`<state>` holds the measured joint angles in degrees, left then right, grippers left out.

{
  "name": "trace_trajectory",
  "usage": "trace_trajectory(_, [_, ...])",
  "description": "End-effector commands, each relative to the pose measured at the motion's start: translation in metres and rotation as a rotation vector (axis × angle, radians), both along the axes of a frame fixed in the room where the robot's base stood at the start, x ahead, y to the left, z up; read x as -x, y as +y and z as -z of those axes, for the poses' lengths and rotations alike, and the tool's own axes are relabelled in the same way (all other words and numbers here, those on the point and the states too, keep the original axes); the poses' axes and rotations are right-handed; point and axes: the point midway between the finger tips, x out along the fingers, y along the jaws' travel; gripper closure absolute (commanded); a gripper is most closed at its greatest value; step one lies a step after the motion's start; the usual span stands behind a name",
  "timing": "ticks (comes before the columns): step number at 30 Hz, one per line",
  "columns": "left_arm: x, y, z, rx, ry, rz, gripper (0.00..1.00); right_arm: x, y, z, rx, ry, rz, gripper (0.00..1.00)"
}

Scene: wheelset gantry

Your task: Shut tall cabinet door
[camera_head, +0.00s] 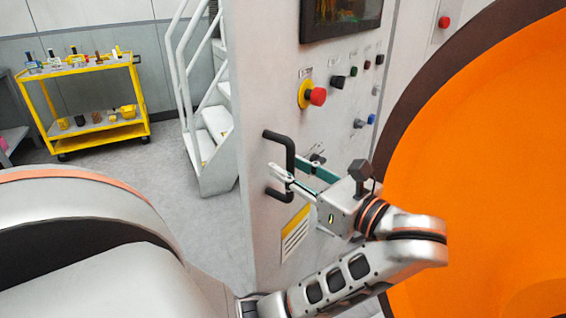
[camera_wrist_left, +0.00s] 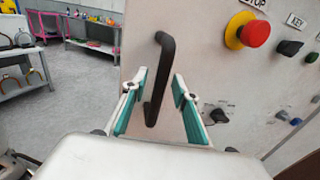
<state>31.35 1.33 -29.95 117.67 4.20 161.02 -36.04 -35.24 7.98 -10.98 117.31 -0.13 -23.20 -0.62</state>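The tall cabinet door (camera_head: 262,83) is a light grey upright panel with a black bar handle (camera_head: 277,190) near its left edge. Whether the door stands ajar cannot be told. My left gripper (camera_head: 287,168) is at the handle, its fingers pointing toward the panel. In the left wrist view the fingers (camera_wrist_left: 155,86) are spread, with the handle (camera_wrist_left: 156,95) between them and gaps on both sides. The gripper is open and holds nothing. My right gripper is not in view.
A red emergency stop button (camera_head: 317,96) and several knobs sit right of the handle, below a dark screen (camera_head: 340,16). A large orange round shape (camera_head: 490,170) fills the right. White stairs (camera_head: 212,150) and a yellow cart (camera_head: 95,100) stand behind, left. Grey floor (camera_head: 140,175) is clear between.

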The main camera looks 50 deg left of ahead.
Motion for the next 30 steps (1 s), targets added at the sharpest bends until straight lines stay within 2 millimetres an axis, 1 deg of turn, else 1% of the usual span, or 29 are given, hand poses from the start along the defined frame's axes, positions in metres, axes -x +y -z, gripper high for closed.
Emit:
trace_trajectory(11, [0.0004, 0.0009, 0.0001, -0.001, 0.001, 0.001, 0.72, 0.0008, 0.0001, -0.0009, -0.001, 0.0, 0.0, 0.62])
trace_trajectory(12, [0.0004, 0.0009, 0.0001, -0.001, 0.001, 0.001, 0.74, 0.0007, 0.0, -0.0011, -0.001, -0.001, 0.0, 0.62])
trace_trajectory(14, [0.0004, 0.0009, 0.0001, -0.001, 0.001, 0.001, 0.9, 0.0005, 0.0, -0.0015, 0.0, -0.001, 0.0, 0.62])
trace_trajectory(15, [0.0003, 0.0009, 0.0001, -0.001, 0.001, 0.001, 1.0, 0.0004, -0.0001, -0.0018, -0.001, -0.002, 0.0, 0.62])
trace_trajectory(30, [0.0036, 0.0014, 0.0002, 0.0, 0.0, 0.006, 1.0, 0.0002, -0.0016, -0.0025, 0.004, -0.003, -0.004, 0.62])
